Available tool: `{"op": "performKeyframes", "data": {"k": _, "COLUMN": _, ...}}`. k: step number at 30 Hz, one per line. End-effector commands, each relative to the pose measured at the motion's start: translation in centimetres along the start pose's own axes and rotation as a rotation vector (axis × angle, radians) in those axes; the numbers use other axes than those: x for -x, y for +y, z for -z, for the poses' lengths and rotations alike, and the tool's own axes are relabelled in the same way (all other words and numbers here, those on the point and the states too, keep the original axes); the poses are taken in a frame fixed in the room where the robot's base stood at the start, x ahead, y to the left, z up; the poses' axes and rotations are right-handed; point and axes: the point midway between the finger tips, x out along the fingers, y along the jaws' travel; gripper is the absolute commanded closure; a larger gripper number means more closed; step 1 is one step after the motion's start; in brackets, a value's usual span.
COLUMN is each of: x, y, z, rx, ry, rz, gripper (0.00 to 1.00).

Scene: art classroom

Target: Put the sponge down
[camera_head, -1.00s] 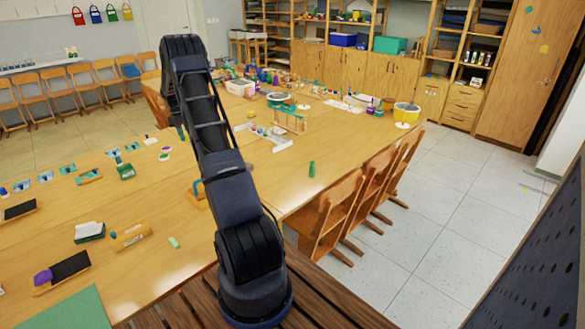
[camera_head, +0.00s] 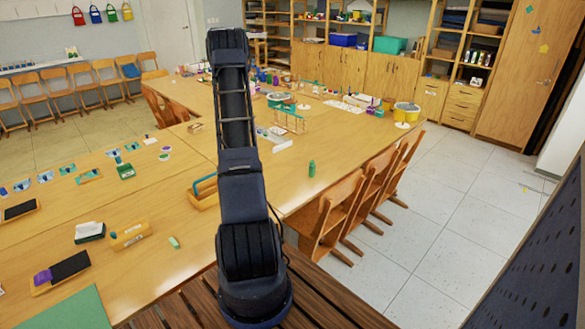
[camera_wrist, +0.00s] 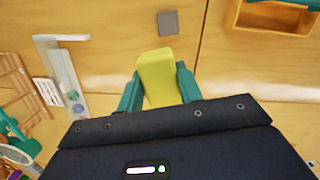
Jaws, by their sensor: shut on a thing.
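In the wrist view my gripper (camera_wrist: 158,88) has its two green fingers closed on a yellow sponge (camera_wrist: 157,70). The sponge sticks out past the fingertips over the wooden table (camera_wrist: 120,60). I cannot tell how high above the table it is. In the head view my arm hides the gripper and the sponge. A small flat grey piece (camera_wrist: 168,23) lies on the table just ahead of the sponge.
A wooden tray with a blue-green handle (camera_head: 203,190) stands left of my arm; a wooden tray also shows at the upper right of the wrist view (camera_wrist: 270,22). A white tray (camera_wrist: 62,75) lies to the left there. A green bottle (camera_head: 312,168) stands near the table edge.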

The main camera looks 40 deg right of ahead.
Motion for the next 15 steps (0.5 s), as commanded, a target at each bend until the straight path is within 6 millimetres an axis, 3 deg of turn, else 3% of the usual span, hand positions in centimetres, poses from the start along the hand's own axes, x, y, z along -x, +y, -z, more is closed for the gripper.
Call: {"op": "performKeyframes", "data": {"k": 15, "x": -1.4, "y": 7.8, "z": -11.5, "rx": -0.14, "ry": -0.001, "rz": 0.017, "gripper": 0.86}}
